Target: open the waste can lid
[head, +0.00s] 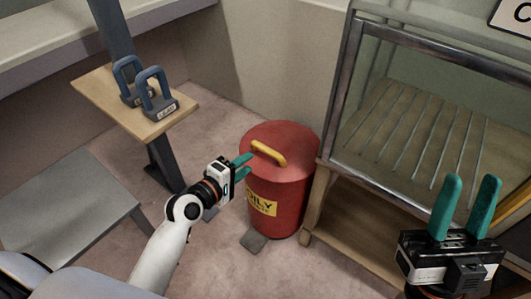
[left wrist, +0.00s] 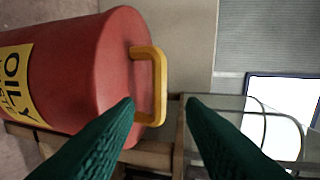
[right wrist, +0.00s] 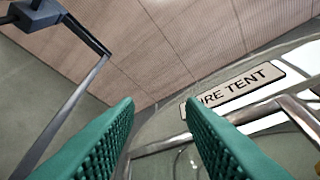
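The red waste can (head: 278,205) stands on the floor with its lid (head: 290,142) shut. A yellow handle (head: 268,153) is on the lid, and a foot pedal (head: 254,241) sticks out at the can's base. My left gripper (head: 246,166) is open beside the lid, at the left of the handle. In the left wrist view the yellow handle (left wrist: 158,85) lies between and beyond the open green fingers, near the left fingertip; I cannot tell whether they touch. My right gripper (head: 468,192) is open and empty, in front of the glass cabinet.
The glass-fronted cabinet (head: 335,120) on a wooden stand is close to the can's right. A wooden shelf (head: 95,92) with two blue-handled weights (head: 160,107) is at upper left, above a grey bench (head: 70,215).

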